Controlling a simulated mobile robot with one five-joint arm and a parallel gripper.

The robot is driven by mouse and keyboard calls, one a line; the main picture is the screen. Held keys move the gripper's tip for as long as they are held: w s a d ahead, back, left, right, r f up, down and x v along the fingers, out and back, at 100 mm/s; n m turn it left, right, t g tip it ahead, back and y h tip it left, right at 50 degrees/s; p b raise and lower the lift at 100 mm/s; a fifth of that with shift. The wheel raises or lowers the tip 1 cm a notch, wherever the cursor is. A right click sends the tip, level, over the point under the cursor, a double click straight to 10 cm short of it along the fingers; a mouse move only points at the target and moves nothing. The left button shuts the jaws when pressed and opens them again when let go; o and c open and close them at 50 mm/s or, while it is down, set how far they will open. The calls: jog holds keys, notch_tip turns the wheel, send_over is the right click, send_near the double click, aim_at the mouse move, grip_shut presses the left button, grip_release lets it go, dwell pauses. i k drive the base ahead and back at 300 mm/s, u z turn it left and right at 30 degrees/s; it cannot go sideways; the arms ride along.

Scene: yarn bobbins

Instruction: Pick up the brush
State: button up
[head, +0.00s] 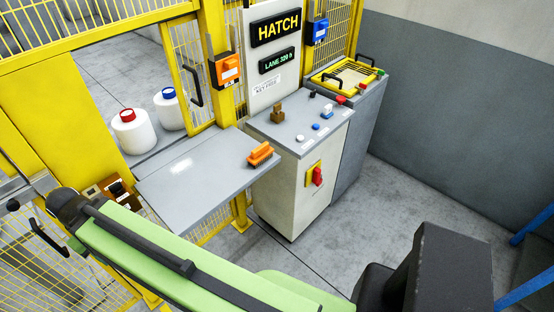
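An orange brush (260,154) lies on the grey hatch shelf (190,183), near its right end beside the cabinet. It looks like an orange block with a lighter orange handle on top. My green arm link (150,248) crosses the lower left of the head view, in front of the shelf and apart from the brush. I cannot make out my gripper in this view. Nothing touches the brush except the shelf under it.
Two white bobbins, one red-topped (133,132) and one blue-topped (169,110), stand behind the shelf. A control cabinet (303,180) with knobs and a red switch stands right of the brush. Yellow fence posts (214,60) rise behind. Floor at right is clear.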

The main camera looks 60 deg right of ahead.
aim_at(263, 152)
jog(key=u, duration=0.55)
jog(key=k, duration=0.15)
jog(key=z, duration=1.85)
jog(key=i, duration=0.85)
jog(key=z, duration=0.75)
